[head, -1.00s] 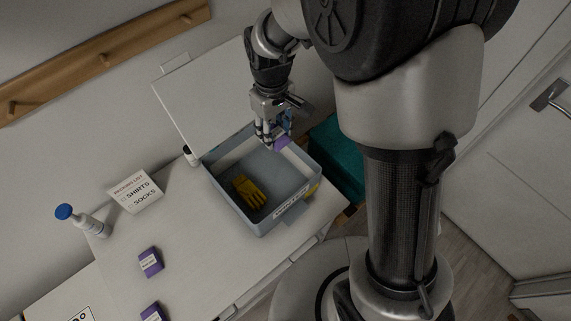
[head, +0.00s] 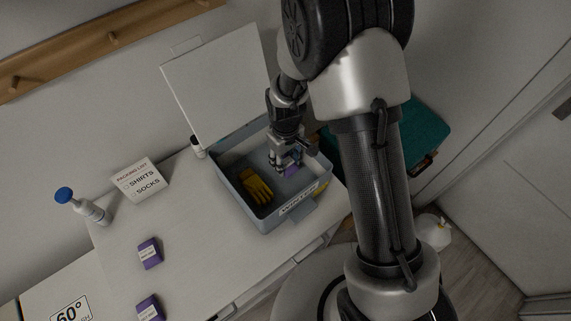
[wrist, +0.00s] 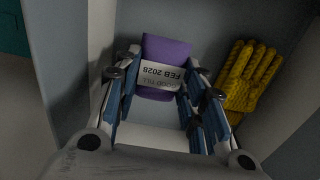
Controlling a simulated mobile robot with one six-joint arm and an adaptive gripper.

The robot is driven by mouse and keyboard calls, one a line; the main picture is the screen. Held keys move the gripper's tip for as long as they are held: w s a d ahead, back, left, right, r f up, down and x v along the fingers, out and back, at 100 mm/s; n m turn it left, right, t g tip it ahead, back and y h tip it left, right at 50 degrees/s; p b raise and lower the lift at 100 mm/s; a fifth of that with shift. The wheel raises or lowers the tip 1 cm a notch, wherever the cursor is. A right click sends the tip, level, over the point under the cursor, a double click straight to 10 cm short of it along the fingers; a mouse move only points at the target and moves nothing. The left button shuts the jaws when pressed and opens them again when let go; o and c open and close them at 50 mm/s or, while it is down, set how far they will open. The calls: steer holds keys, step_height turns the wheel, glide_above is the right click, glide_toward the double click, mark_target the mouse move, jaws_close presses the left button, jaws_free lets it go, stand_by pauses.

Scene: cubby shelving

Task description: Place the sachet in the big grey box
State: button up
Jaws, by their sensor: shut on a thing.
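The big grey box (head: 228,196) stands open on the white cabinet top, its lid (head: 213,85) raised at the back. A yellow glove (head: 257,187) lies inside it; the glove also shows at the right of the wrist view (wrist: 248,75). My gripper (head: 284,168) is down inside the box, in its right part. It is shut on a purple sachet (wrist: 164,52) with a white label reading "FEB 2028". The sachet shows between the fingers in the wrist view and only partly in the head view (head: 292,171). Whether it touches the box floor I cannot tell.
Two more purple sachets (head: 149,253) lie on the cabinet top (head: 190,235) at the front left. A blue-capped bottle (head: 90,209) and a packing-list card (head: 139,182) stand at the back left. A teal case (head: 428,130) is right of the box, behind my arm.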

steer(key=shift+f, duration=1.25)
steer(key=shift+f+b, duration=0.2)
steer(key=shift+b, duration=0.1)
steer(key=o, duration=0.8)
steer(key=shift+o, duration=0.2)
steer(key=shift+r, duration=0.1)
